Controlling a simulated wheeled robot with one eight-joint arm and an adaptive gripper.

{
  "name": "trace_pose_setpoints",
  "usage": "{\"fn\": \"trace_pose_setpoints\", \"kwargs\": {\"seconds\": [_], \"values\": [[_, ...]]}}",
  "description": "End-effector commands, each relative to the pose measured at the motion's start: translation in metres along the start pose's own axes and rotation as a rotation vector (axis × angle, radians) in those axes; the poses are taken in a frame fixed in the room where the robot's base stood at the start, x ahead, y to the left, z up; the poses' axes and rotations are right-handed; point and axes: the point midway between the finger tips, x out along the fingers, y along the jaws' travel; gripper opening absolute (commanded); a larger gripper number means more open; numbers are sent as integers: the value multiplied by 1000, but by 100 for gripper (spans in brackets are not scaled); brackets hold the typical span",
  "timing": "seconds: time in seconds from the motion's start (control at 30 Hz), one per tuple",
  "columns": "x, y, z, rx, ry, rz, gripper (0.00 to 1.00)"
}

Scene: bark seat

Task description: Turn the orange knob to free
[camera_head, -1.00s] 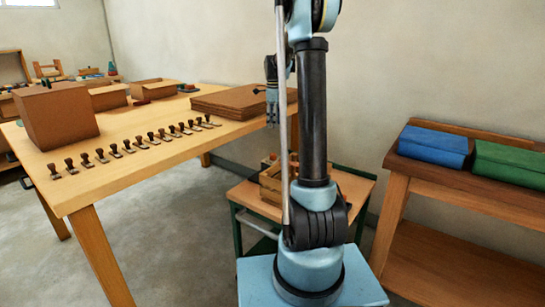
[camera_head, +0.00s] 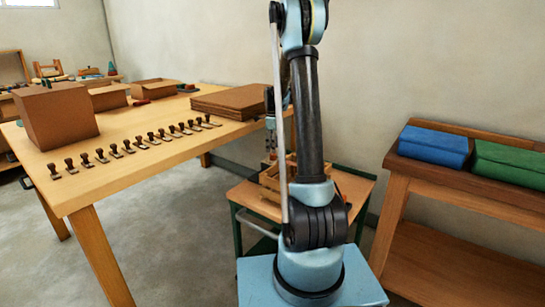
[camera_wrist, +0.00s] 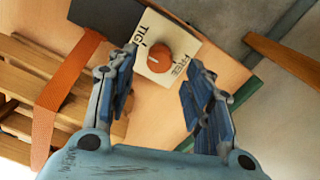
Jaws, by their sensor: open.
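The orange knob (camera_wrist: 160,57) sits on a cream plate (camera_wrist: 147,68) in the wrist view. The plate carries the word FREE on its right side and a partly hidden word starting TIG on its upper left. A small pale mark shows on the knob's left part; its exact pointing is hard to tell. My gripper (camera_wrist: 163,60) is open, with one blue finger on each side of the knob in the picture. Contact cannot be made out. In the head view my gripper (camera_head: 270,148) hangs above the small cart (camera_head: 348,185); the knob is not discernible there.
A wooden slatted crate (camera_head: 270,180) stands on the cart; an orange strap (camera_wrist: 62,95) crosses its slats in the wrist view. A long table (camera_head: 150,170) with a row of stamp-like tools stands left. A shelf (camera_head: 470,190) with blue and green boxes stands right.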

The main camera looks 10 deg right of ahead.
Motion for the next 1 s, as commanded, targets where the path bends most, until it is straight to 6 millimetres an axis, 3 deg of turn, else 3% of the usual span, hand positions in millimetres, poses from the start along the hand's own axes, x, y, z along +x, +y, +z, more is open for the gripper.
{"fn": "trace_pose_setpoints", "kwargs": {"seconds": [0.1,0.3,0.73,0.93,1.0], "values": [[20,0,0,0,0,0,47],[41,0,0,0,0,0,47],[49,0,0,0,0,0,47],[49,0,0,0,0,0,3],[49,0,0,0,0,0,3]]}}
